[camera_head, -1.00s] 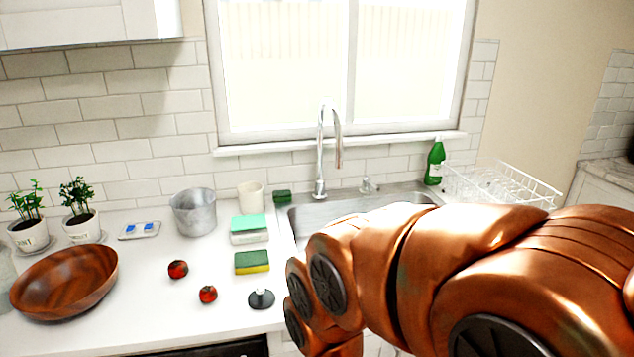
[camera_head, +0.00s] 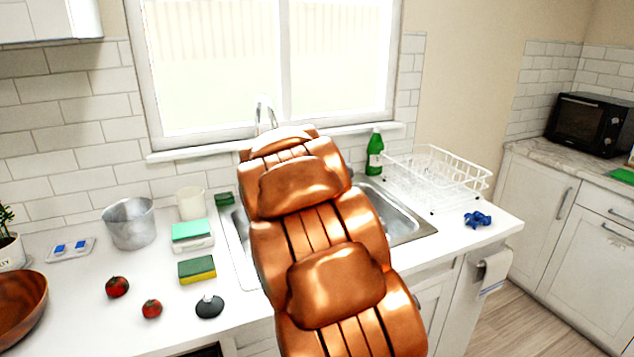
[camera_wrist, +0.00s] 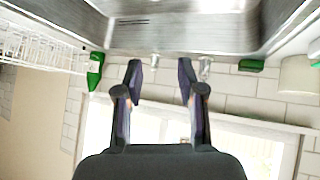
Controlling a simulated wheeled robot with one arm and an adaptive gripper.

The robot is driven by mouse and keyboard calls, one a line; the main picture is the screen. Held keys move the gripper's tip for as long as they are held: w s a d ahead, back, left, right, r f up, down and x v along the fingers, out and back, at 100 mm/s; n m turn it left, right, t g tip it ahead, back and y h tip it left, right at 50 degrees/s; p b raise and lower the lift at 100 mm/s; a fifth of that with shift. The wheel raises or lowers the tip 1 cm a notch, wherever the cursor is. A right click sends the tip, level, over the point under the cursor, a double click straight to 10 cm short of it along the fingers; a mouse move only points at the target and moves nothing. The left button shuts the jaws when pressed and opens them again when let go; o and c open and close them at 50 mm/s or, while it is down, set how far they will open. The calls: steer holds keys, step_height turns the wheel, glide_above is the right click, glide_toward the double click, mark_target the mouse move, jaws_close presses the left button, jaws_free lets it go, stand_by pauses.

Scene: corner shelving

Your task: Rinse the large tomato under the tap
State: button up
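Two red tomatoes lie on the white counter left of the sink in the head view: the larger-looking tomato (camera_head: 117,287) and a smaller one (camera_head: 152,309) to its right and nearer. The tap (camera_head: 264,115) shows only its curved top above my arm; its lower part is hidden. The steel sink (camera_head: 408,224) is partly covered by my arm, and its metal shows in the wrist view (camera_wrist: 180,35). My gripper (camera_wrist: 160,78) is open, with nothing between its fingers, over the sink area and well away from the tomatoes. It is hidden in the head view.
A yellow-green sponge (camera_head: 197,270), a black stopper (camera_head: 209,307), a metal pot (camera_head: 129,224) and a wooden bowl (camera_head: 20,305) stand on the left counter. A green bottle (camera_head: 374,152) and white dish rack (camera_head: 437,176) are at the sink's right.

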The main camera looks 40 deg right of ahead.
steer(key=shift+w+d+f+t+y, duration=0.1)
steer(key=shift+w+d+f+t, duration=1.4)
steer(key=shift+w+d, duration=2.05)
steer(key=shift+w+d+f+t+y, duration=0.1)
steer(key=shift+w+d+f+t, duration=0.8)
steer(key=shift+w+d+t, duration=2.55)
steer(key=shift+w+d+f+t+y, duration=0.1)
steer(key=shift+w+d+f+t, duration=0.35)
steer(key=shift+w+d+f, duration=2.95)
steer(key=d+r, duration=0.1)
steer(key=s+d+r, duration=0.2)
steer(key=d+r, duration=0.1)
steer(key=shift+r+p, duration=0.1)
steer(key=shift+p, duration=0.2)
steer(key=shift+p+x, duration=0.55)
steer(key=shift+x, duration=0.45)
steer(key=shift+w+d+r+p, duration=0.15)
steer(key=shift+w+p, duration=0.15)
steer(key=shift+w, duration=0.15)
steer(key=shift+d, duration=0.1)
steer(key=shift+w, duration=0.1)
